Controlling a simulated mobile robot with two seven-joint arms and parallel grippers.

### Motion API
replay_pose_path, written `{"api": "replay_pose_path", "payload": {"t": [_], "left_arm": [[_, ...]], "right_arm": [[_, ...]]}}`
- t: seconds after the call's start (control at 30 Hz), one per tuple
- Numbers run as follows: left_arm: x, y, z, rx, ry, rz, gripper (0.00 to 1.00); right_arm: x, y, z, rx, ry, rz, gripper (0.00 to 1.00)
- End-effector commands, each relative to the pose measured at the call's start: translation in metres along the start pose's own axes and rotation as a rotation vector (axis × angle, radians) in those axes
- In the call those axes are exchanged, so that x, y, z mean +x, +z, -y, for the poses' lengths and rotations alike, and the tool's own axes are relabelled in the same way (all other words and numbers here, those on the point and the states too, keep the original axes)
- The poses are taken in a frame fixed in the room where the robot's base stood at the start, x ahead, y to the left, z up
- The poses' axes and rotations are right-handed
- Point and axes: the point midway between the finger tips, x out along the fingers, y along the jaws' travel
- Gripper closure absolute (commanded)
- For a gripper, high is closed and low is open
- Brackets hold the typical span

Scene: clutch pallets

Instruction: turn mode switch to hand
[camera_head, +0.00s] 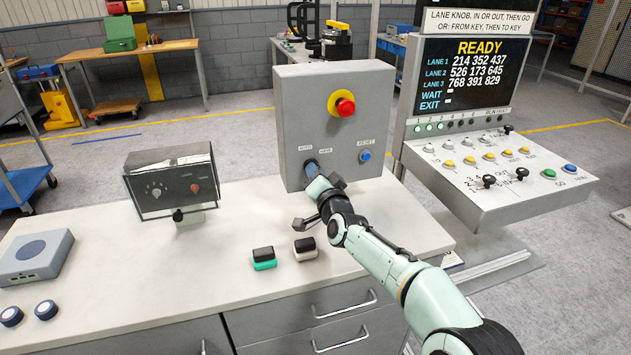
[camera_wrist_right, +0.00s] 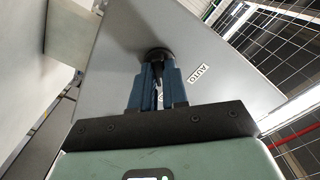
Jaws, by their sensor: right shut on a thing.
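The grey control box (camera_head: 290,110) stands upright at the back of the white bench. The mode switch sits low on its face, below the AUTO and HAND labels, mostly hidden behind my fingers in the head view. In the right wrist view the mode switch (camera_wrist_right: 158,54) shows as a dark round knob near the AUTO label. My right gripper (camera_head: 311,168) reaches it from the front, its two blue fingers (camera_wrist_right: 158,70) shut on the knob. The switch's pointing direction is hidden. My left gripper is not in view.
On the box are a red mushroom button (camera_head: 345,107) and a blue RESET button (camera_head: 365,156). A dark-faced box with knobs (camera_head: 172,182) stands left. A console (camera_head: 500,170) with a screen stands right.

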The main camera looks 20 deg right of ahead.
Motion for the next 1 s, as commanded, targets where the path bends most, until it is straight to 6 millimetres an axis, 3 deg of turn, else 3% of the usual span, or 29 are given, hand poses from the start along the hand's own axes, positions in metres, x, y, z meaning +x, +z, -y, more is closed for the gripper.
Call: {"api": "replay_pose_path", "payload": {"t": [0.4, 1.0], "left_arm": [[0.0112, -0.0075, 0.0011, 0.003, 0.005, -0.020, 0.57], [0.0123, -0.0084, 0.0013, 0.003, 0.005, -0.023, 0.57]], "right_arm": [[0.0001, 0.0015, -0.0010, 0.216, 0.002, 0.003, 1.00], [0.0000, 0.0017, 0.0000, 0.256, 0.002, 0.004, 1.00]]}}
